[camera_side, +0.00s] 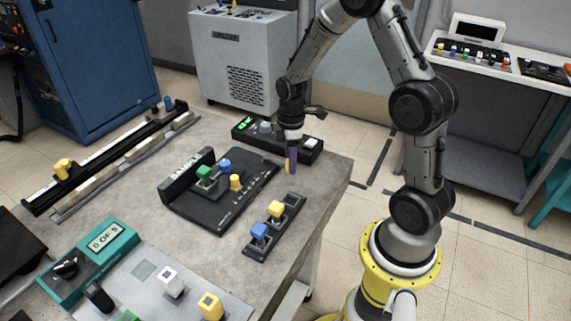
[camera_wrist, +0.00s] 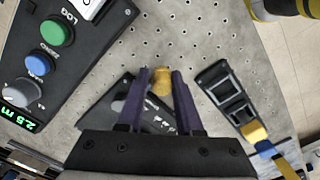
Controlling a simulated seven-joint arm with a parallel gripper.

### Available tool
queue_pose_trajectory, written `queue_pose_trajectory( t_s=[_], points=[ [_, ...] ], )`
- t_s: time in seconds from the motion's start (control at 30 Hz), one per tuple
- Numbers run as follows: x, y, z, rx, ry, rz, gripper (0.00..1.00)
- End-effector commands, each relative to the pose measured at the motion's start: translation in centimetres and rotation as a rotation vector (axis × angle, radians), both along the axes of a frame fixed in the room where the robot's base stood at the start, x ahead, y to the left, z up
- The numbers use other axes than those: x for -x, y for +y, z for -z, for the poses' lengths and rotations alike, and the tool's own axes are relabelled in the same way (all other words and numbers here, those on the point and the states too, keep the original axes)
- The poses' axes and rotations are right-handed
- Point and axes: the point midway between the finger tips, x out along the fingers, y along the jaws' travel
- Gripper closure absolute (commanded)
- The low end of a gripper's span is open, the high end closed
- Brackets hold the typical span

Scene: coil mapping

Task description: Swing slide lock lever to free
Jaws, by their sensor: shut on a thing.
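The black slide fixture (camera_side: 215,205) lies on the grey table. A dark lock lever (camera_side: 271,160) reaches out from its far right corner toward my gripper (camera_side: 290,168). My gripper's purple fingers are shut on the lever's yellow knob, which shows between the fingertips in the wrist view (camera_wrist: 161,80). The fingers point down at the knob, just off the fixture's edge. The lever's pivot is too small to make out.
A black control box (camera_side: 305,143) with a green display stands behind my gripper. A black rack (camera_side: 289,212) with a yellow and a blue plug lies at the right front. A long rail (camera_side: 110,160) runs along the left. Bare table lies between fixture and rack.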

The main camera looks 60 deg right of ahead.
Motion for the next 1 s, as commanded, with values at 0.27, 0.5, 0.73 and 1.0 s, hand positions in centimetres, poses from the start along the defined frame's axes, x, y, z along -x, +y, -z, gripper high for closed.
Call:
queue_pose_trajectory(
  t_s=[0.27, 0.5, 0.73, 1.0],
  points=[
    [-0.2, -1.5, -0.1, 0.000, -0.003, -0.195, 1.00],
    [-0.4, -2.2, -0.1, 0.000, -0.003, -0.292, 1.00],
    [-0.4, -2.4, -0.1, 0.000, -0.003, -0.325, 1.00],
    [-0.4, -2.4, -0.1, 0.000, -0.003, -0.328, 1.00]
  ],
)
